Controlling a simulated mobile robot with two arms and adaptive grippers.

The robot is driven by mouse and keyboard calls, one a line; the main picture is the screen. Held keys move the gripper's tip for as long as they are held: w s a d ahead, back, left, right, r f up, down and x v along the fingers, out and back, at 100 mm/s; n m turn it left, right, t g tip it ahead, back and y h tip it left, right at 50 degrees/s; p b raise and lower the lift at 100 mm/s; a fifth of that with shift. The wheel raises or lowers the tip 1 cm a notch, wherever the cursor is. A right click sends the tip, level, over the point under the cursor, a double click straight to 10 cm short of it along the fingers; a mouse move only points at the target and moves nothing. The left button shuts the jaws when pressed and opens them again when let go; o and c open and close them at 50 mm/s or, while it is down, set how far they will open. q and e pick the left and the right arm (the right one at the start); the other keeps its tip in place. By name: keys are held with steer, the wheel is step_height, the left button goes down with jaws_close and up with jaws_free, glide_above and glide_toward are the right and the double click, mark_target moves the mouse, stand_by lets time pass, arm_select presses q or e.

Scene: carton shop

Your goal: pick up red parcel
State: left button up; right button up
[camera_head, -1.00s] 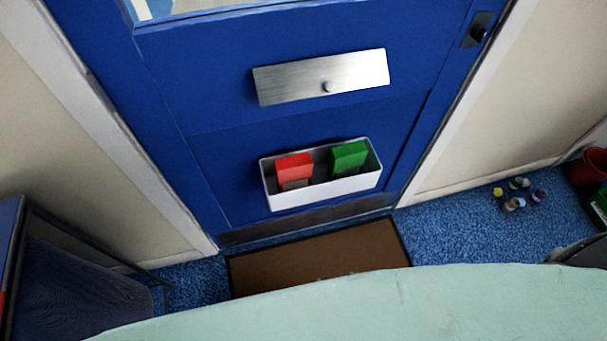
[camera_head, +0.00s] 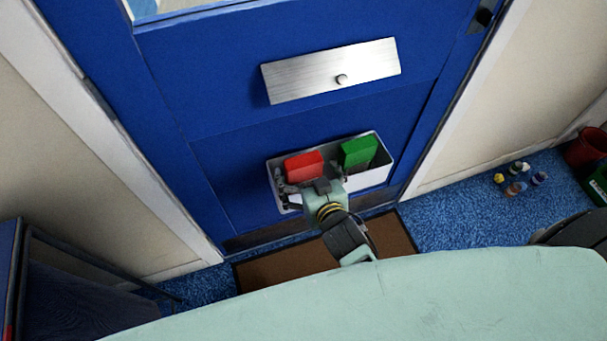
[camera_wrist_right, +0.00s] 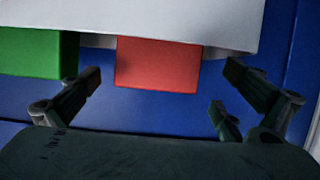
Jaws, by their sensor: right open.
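The red parcel (camera_head: 304,164) stands in the left part of a white bin (camera_head: 379,176) fixed low on the blue door. A green parcel (camera_head: 358,151) stands to its right in the same bin. My right gripper (camera_head: 309,186) is at the front of the bin by the red parcel, and it hides the parcel's lower part. In the right wrist view the red parcel (camera_wrist_right: 158,62) shows between the spread, empty fingers of the right gripper (camera_wrist_right: 160,90), a little beyond them; the green parcel (camera_wrist_right: 38,52) is close to one finger. My left gripper is not in view.
A metal plate with a knob (camera_head: 330,71) is on the door above the bin. A brown mat (camera_head: 270,272) lies below. Small bottles (camera_head: 515,182), a red bucket (camera_head: 585,148) and a green box (camera_head: 599,186) stand at right. A dark piece of furniture (camera_head: 80,285) is at left.

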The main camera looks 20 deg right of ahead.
mark_target(306, 171)
steer(key=x, duration=0.4)
steer(key=shift+d+f, duration=0.15)
steer(key=shift+f, duration=0.15)
steer(key=shift+s, duration=0.1)
steer(key=shift+c, duration=0.5)
steer(key=shift+r, duration=0.1)
steer(key=c, duration=1.3)
